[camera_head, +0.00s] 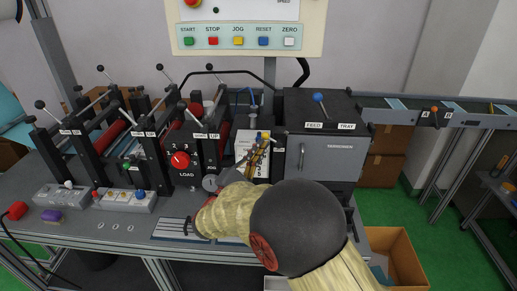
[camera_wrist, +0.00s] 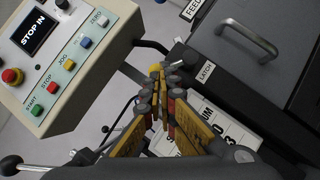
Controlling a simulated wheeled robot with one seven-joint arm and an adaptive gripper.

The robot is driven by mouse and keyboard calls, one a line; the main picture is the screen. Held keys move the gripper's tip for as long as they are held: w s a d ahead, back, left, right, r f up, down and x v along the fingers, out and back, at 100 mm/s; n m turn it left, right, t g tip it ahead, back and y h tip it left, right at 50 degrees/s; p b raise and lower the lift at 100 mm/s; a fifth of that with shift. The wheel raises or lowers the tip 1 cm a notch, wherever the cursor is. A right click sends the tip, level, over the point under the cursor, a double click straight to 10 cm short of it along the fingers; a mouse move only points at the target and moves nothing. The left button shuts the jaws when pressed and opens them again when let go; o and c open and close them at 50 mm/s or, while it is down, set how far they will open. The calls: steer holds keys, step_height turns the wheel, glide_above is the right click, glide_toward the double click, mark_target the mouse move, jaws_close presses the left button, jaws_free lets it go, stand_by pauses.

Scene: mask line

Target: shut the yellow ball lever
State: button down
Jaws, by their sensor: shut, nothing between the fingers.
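A small yellow ball (camera_wrist: 156,69) shows in the wrist view right at my fingertips, close to the LATCH label (camera_wrist: 206,72) on the dark machine. I take it as the lever's ball; its arm is mostly hidden by my fingers. My gripper (camera_wrist: 158,82) is shut and empty, with its yellow-and-dark fingers together. I cannot tell whether the tips touch the ball. In the head view my gripper (camera_head: 266,143) is in front of the numbered white panel (camera_head: 244,145), left of the grey door (camera_head: 327,158). The ball is hard to make out there.
A control panel (camera_head: 246,27) hangs above. A blue ball lever (camera_head: 318,97) stands on the dark feed box. Black-knobbed levers and a red LOAD dial (camera_head: 180,160) crowd the left. A conveyor (camera_head: 448,108) runs right. An open carton (camera_head: 398,258) sits on the floor below.

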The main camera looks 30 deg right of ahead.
mark_target(268, 137)
steer(key=shift+s+d+r+m+g+y, duration=0.15)
steer(key=shift+r+m+g, duration=0.25)
steer(key=shift+m, duration=0.45)
steer(key=shift+w+r+m+g+y, duration=0.1)
steer(key=shift+r+m+g+y, duration=0.25)
steer(key=shift+m, duration=0.5)
steer(key=shift+s+r+g+b, duration=0.1)
steer(key=shift+r+g+b, duration=0.05)
steer(key=shift+g+b, duration=0.15)
steer(key=m, duration=0.1)
steer(key=r+m+y, duration=0.1)
steer(key=shift+s+d+m+g+b, duration=0.2)
steer(key=shift+d+m+g+b, duration=0.1)
steer(key=shift+d+g+b, duration=0.05)
steer(key=shift+s+d+r+m+g+y+b, duration=0.2)
steer(key=shift+d+r+m+y+b, duration=0.15)
steer(key=shift+m+y+b, duration=0.25)
steer(key=shift+s+d+r+m+g+y+b, duration=0.2)
steer(key=shift+r+m+y+b, duration=0.15)
steer(key=shift+m, duration=0.45)
steer(key=shift+s+d+r+m+y+b, duration=0.3)
steer(key=shift+d+m+y+b, duration=0.2)
steer(key=shift+m+y+b, duration=0.35)
stand_by(1.5)
steer(key=shift+a, duration=0.1)
